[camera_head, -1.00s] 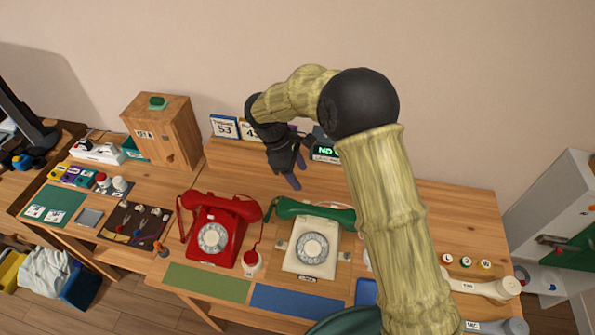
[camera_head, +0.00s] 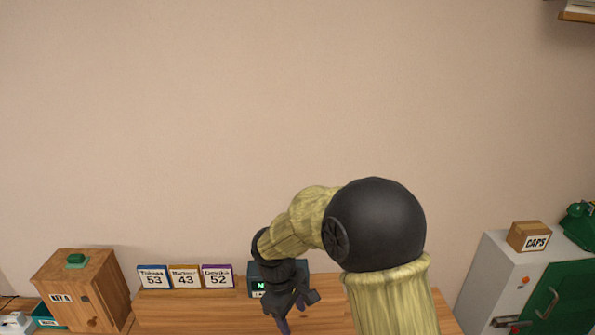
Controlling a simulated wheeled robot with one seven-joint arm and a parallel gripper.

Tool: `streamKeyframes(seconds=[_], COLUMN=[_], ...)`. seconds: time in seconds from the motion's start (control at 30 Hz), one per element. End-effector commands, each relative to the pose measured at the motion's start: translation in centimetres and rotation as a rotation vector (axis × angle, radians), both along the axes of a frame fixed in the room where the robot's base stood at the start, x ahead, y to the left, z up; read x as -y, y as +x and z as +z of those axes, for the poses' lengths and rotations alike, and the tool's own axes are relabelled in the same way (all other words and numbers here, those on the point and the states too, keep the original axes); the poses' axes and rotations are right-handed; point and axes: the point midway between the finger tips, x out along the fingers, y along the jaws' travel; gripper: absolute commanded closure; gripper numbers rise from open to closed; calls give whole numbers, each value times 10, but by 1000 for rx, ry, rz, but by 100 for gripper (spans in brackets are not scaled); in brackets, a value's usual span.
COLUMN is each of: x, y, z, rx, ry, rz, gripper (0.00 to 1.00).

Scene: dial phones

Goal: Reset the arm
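My arm rises from the bottom of the head view and bends left at a large black joint. My gripper (camera_head: 298,311) hangs at its end, low in the view, in front of a dark display box (camera_head: 262,288). Its two dark fingers appear spread apart, with nothing seen between them. The display box is partly hidden behind the gripper. The phones on the desk are out of view below the frame.
A wooden key box (camera_head: 84,290) stands at left, beside three number cards (camera_head: 185,277). A grey cabinet (camera_head: 497,270) with a green door stands at right, carrying a CAPS box (camera_head: 528,236).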

Motion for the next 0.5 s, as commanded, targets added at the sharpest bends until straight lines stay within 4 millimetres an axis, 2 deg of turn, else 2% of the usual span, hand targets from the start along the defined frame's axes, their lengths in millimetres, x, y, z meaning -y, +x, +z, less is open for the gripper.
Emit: streamKeyframes(seconds=[0.03, 0.1, 0.3, 0.4, 0.5], x=[23, 49, 117, 143, 160], y=[-8, -20, -64, -89, -108], z=[7, 13, 25, 28, 29], rx=[25, 61, 177, 237, 283], ry=[27, 69, 183, 234, 269], rz=[-93, -227, -628, -820, -960], gripper=[46, 46, 46, 46, 46])
